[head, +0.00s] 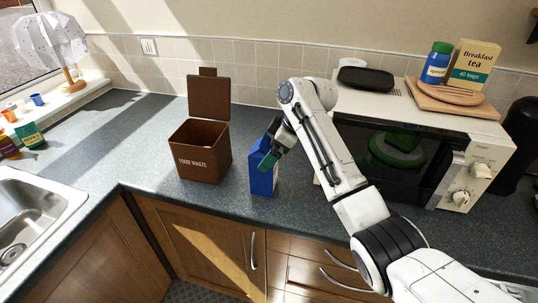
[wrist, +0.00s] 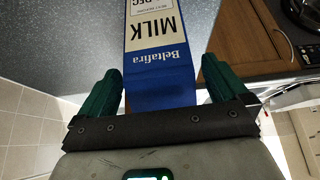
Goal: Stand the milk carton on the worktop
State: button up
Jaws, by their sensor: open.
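The blue and white milk carton (head: 263,181) stands upright on the grey worktop (head: 150,108), close to its front edge and to the right of the brown food waste bin. My gripper (head: 271,156) is at the carton's upper part and hides some of it in the head view. In the wrist view the carton (wrist: 160,62) lies between the two green fingers of my gripper (wrist: 161,66), its label upside down. The fingers are open, with a visible gap on the left side; contact on the right is hard to tell.
The open food waste bin (head: 202,155) stands just left of the carton. A sink (head: 35,215) is at the left.

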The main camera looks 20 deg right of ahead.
jog(key=b+v, duration=0.1)
jog(key=v, duration=0.9)
jog(key=shift+d+r, duration=0.15)
jog(key=shift+r, duration=0.25)
jog(key=shift+s, duration=0.1)
